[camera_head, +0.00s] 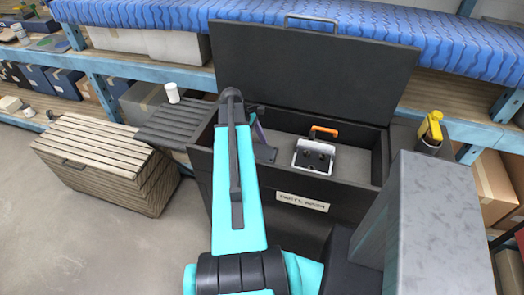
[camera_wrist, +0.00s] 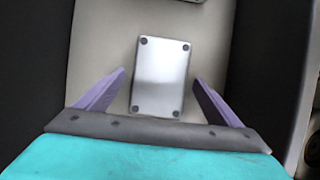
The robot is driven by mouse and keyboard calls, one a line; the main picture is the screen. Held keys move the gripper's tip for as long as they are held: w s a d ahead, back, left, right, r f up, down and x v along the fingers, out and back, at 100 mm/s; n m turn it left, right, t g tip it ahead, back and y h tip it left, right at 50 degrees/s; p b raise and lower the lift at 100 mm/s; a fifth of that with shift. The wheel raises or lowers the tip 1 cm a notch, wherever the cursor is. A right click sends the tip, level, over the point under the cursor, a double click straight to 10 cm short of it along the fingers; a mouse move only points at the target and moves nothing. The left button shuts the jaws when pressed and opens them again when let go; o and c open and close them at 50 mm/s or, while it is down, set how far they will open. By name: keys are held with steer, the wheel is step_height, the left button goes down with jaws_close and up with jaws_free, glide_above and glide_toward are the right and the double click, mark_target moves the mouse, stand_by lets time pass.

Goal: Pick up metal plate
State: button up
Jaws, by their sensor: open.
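The metal plate (camera_wrist: 160,80) is a bright silver rectangle with a dark dot near each corner. In the wrist view it lies flat on the pale floor of a dark box. My gripper (camera_wrist: 160,74) is open, with its purple fingers on the left and right of the plate, apart from it, and nothing held. In the head view my gripper (camera_head: 262,140) reaches down into the open black box (camera_head: 205,165).
A silver item with an orange handle (camera_head: 313,157) sits in the box, right of my gripper. The raised lid (camera_head: 310,65) stands behind. A slatted wooden chest (camera_head: 100,155) is at left; a white cup (camera_head: 172,93) and a yellow item (camera_head: 431,125) stand beside the box.

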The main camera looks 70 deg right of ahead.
mark_target(258, 150)
steer(key=c, duration=1.5)
steer(key=shift+r, duration=0.15)
step_height(258, 150, up, 10)
steer(key=b, duration=0.2)
steer(key=shift+b, duration=0.3)
